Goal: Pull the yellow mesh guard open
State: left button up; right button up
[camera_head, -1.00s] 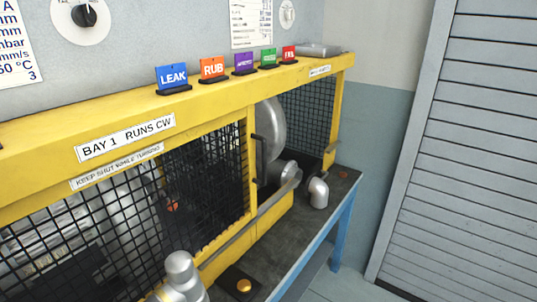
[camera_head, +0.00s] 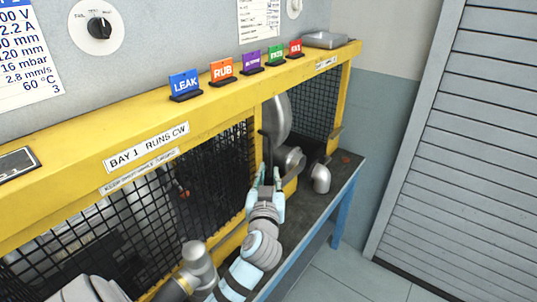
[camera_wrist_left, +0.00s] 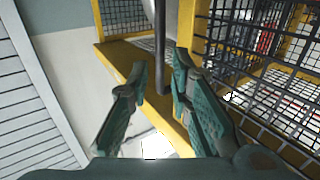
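The mesh guard (camera_head: 228,140), black mesh in a yellow frame, closes the front of the bay under the "BAY 1 RUNS CW" label. In the left wrist view its mesh (camera_wrist_left: 265,110) and yellow frame stand at the right. A dark upright handle bar (camera_wrist_left: 160,50) runs down between and beyond the fingertips. My left gripper (camera_head: 268,172), with teal fingers, is at the handle side of the guard. In the left wrist view the left gripper (camera_wrist_left: 158,72) is open, one finger on each side of the bar, with gaps showing. My right gripper is not in view.
A grey metal blower (camera_head: 278,120) shows in the opening right of the guard. Small coloured signs (camera_head: 222,72) line the yellow top rail. A slatted grey shutter (camera_head: 460,150) and clear floor lie right.

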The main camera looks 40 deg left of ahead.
aim_at(270, 159)
pick_arm(q)
jog(key=x, duration=0.8)
jog(key=shift+w+a+f, duration=0.1)
jog(key=shift+w, duration=0.1)
grip_shut()
